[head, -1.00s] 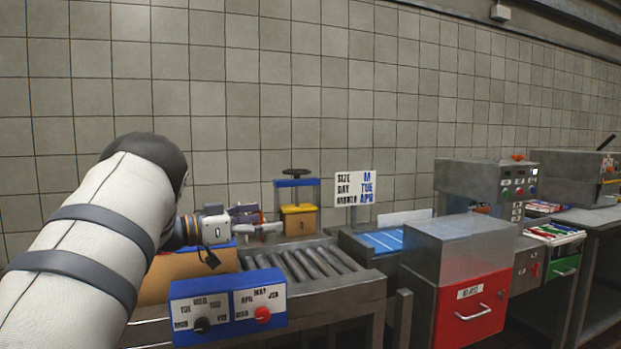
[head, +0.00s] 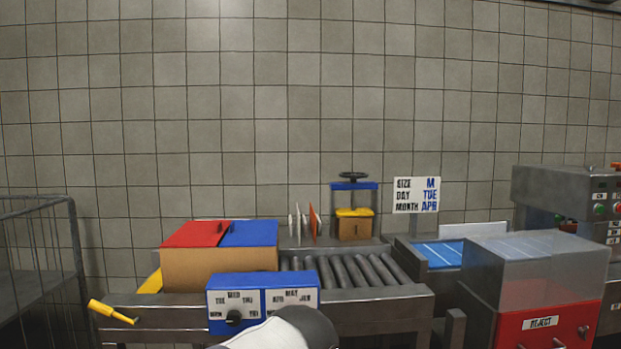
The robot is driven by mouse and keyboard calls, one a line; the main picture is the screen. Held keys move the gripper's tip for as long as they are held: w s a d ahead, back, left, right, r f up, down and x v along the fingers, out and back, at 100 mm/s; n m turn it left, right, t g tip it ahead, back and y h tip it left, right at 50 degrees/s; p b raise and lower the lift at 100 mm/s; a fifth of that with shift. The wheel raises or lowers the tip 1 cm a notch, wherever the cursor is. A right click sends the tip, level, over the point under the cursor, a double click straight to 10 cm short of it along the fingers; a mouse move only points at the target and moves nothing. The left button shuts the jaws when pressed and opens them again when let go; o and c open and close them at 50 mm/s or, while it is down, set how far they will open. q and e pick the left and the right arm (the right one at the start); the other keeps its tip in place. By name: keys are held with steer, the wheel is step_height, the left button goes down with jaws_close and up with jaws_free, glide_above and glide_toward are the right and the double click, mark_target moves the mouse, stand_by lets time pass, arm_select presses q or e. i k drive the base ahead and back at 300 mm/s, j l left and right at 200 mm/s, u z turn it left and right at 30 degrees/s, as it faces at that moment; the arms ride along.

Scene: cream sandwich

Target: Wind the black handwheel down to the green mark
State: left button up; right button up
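The black handwheel (head: 353,177) sits on top of a small press at the back of the roller conveyor, in the head view. Below it are the press's blue crossbar (head: 354,186) and a yellow plate (head: 354,212) over a brown block (head: 355,229). I cannot make out a green mark at this size. Neither gripper is in view. Only a white and dark piece of one of my arms shows at the bottom edge, well in front of the press.
A blue dial box (head: 262,279) stands at the conveyor's front. A cardboard box with red and blue flaps (head: 218,268) is left of the rollers (head: 350,270). A sign (head: 416,195) and a red reject bin (head: 545,325) are to the right. A wire cage (head: 40,260) stands left.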

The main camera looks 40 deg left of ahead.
mark_target(353, 176)
steer(key=i+l+u, duration=0.25)
steer(key=u, duration=0.25)
steer(key=i+l+u, duration=0.2)
steer(key=l+u, duration=0.25)
steer(key=i+l+u, duration=0.1)
steer(key=l+u, duration=0.4)
steer(key=j, duration=0.1)
